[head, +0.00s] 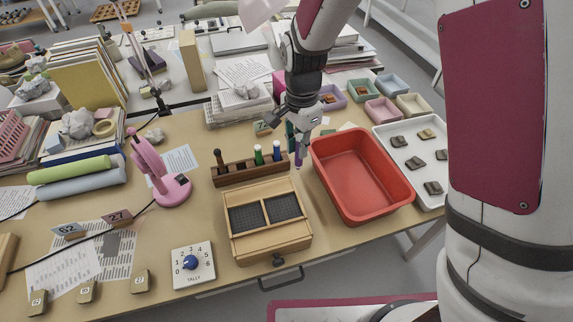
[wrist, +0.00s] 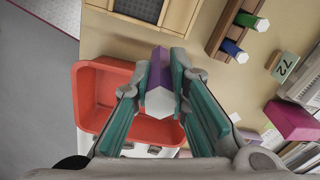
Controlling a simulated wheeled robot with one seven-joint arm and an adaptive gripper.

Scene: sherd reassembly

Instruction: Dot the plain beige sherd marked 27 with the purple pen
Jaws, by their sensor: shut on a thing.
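My gripper (head: 297,140) is shut on the purple pen (head: 299,159), holding it above the table between the wooden pen rack (head: 235,174) and the red tub (head: 320,150). In the wrist view the purple pen (wrist: 160,75) sits between the two teal fingers, its whitish end towards the camera. Small beige pieces with number labels lie at the front left; the rightmost (head: 140,282) may read 27, but the label is too small to be sure.
A white tray (head: 433,200) with several sherds is right of the tub. A wooden box with dark mesh panels (head: 267,244), a tally dial (head: 194,265) and a pink lamp (head: 172,190) stand left of it. A 72 card (wrist: 285,66) is near the rack.

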